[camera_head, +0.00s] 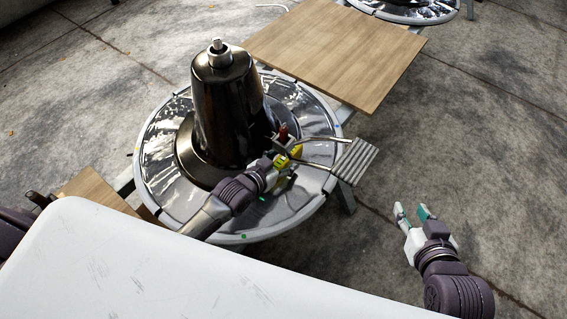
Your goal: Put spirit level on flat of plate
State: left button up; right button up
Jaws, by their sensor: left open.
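The round shiny metal plate (165,130) has a pale rim and carries a tall dark cone-shaped column in its middle. A small yellow object, which looks like the spirit level (296,151), is at the right part of the plate. My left gripper (283,160) is open right at the yellow piece and hides part of it. I cannot tell whether the level rests flat on the plate or touches the fingers. My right gripper (411,212) is open and empty, over the floor to the right of the plate.
The dark column (228,105) rises close behind my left gripper. A ridged metal footrest (353,160) on curved bars sits at the plate's right edge. A wooden board (335,50) lies behind. Another round base (410,10) is at the top right. Concrete floor is clear at right.

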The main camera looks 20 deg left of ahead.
pick_arm(q)
jog(key=shift+c, duration=0.2)
grip_shut()
dwell(0.3)
jog(key=shift+r, duration=0.1)
